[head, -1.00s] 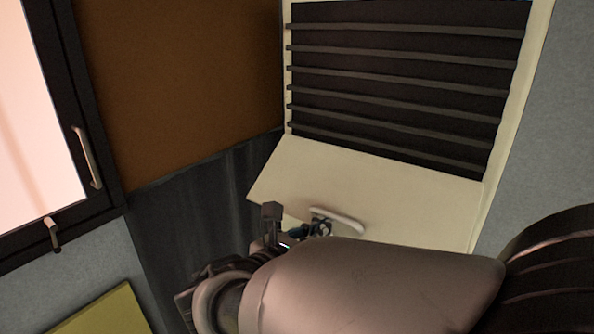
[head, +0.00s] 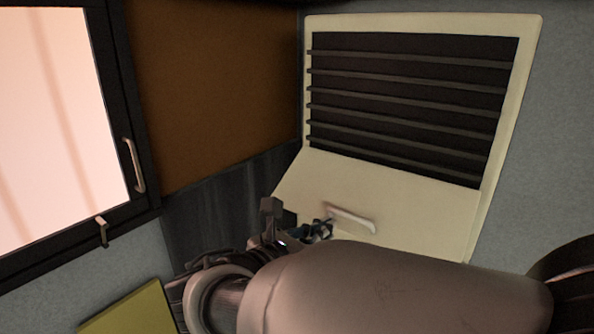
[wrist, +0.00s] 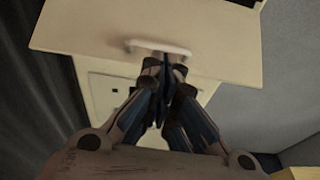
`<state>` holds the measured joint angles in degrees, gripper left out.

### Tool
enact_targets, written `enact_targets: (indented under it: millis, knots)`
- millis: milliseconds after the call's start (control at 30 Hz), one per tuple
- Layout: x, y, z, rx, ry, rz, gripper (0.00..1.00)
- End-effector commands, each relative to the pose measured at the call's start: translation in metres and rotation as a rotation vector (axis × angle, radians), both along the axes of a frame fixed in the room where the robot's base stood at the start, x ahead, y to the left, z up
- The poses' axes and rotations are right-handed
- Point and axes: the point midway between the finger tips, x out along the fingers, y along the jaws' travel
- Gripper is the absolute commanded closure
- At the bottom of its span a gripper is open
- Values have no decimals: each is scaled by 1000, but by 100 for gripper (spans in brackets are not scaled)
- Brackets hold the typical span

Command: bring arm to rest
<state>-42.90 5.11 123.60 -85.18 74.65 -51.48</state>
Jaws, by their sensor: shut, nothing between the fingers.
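My gripper (head: 318,231) is shut and empty at the end of my raised arm. In the wrist view its fingertips (wrist: 163,70) meet just below a pale bar handle (wrist: 158,47). In the head view the handle (head: 351,219) shows just right of the fingertips. I cannot tell whether they touch it or only overlap it in the picture. My large forearm hides the lower middle of the head view.
The handle is on a cream panel (head: 330,181) below a frame of dark slats (head: 405,107). A dark-framed window (head: 138,110), a brown board (head: 215,90) and a yellow-green board (head: 130,312) are at left. Grey wall (head: 548,165) is at right.

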Motion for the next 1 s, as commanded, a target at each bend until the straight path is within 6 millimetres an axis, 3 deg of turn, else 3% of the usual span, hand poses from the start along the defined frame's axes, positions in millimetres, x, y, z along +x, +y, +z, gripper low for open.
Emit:
enact_targets:
  millis: [167, 300, 433, 600, 800, 1000]
  knots:
    - [-31, -59, -66, 237, -10, -195, 100]
    - [-76, -107, -138, 532, -53, -434, 100]
    - [-120, -132, -202, 808, -124, -661, 100]
    - [-171, -139, -281, 1161, -251, -959, 100]
    - [-213, -123, -362, 1569, -444, -1299, 100]
    - [-230, -100, -410, 1883, -611, -1553, 100]
